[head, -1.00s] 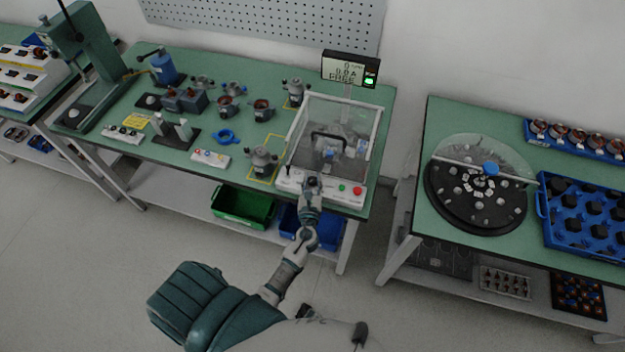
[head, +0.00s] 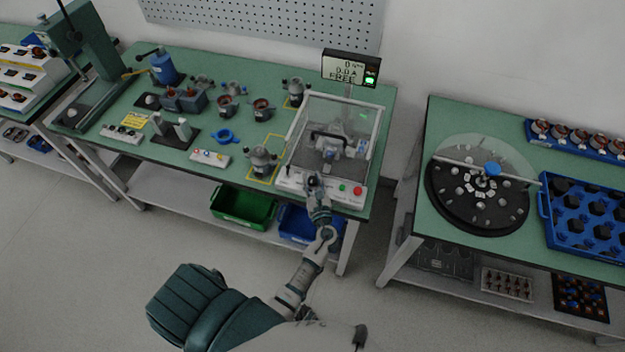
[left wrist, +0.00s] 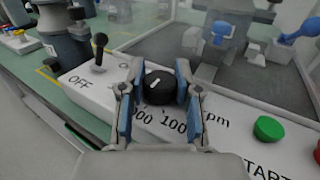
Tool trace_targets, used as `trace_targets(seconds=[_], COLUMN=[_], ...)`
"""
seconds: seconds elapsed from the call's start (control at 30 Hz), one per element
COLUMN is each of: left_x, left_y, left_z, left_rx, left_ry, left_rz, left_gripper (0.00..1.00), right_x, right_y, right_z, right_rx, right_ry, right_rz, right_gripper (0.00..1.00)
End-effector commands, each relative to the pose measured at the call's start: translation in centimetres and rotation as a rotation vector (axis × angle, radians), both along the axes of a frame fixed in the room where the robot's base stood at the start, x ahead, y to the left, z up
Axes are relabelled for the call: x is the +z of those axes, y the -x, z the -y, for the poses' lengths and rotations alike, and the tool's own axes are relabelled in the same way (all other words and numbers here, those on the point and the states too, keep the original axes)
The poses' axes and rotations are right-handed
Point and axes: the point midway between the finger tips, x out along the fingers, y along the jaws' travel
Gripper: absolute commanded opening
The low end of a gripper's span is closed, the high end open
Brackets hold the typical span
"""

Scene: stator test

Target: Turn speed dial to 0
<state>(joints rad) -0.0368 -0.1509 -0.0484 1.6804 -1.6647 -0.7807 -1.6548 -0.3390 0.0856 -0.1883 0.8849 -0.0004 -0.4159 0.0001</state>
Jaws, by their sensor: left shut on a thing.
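The speed dial (left wrist: 160,87) is a round black knob with a white pointer line, on the white front panel of the test station (left wrist: 215,135). In the left wrist view my left gripper (left wrist: 158,95) has a blue-padded finger on each side of the dial and is shut on it. The scale printing around the dial is partly covered by the fingers; "100" and "rpm" show. In the head view my left gripper (head: 315,182) reaches the panel and hides the dial. The display (head: 350,68) reads 0, 0.0 A and FREE. My right gripper is not in view.
A black toggle switch (left wrist: 99,48) marked OFF stands left of the dial. A green button (left wrist: 268,128) and a red button (head: 357,190) are to its right. A clear guard (head: 335,130) covers the stator behind the panel. Green and blue bins are below the bench.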

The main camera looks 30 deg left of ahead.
Motion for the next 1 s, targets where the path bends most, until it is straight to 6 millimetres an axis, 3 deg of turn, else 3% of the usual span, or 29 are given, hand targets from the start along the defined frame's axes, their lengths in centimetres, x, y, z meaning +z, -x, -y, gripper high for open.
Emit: trace_targets(seconds=[0.07, 0.1, 0.17, 0.57, 1.0], left_x=[0.3, 0.3, 0.2, 0.0, -0.1], left_y=[-0.1, -0.1, -0.1, 0.5, 6.9], left_z=[0.0, 0.0, 0.0, 0.5, 6.5], left_rx=[-0.003, -0.003, -0.003, -0.002, -0.003], left_ry=[-0.002, -0.002, -0.001, 0.001, 0.0], left_rz=[0.005, 0.005, 0.004, 0.001, -0.001], left_gripper=[0.0, 0.42, 0.57, 0.59, 0.59], right_x=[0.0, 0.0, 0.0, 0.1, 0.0], right_y=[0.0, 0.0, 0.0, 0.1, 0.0], right_z=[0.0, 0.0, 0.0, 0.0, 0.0], right_rx=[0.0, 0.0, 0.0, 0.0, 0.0], right_ry=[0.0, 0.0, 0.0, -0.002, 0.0], right_rz=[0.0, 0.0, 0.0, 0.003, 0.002], right_gripper=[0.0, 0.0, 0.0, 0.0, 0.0])
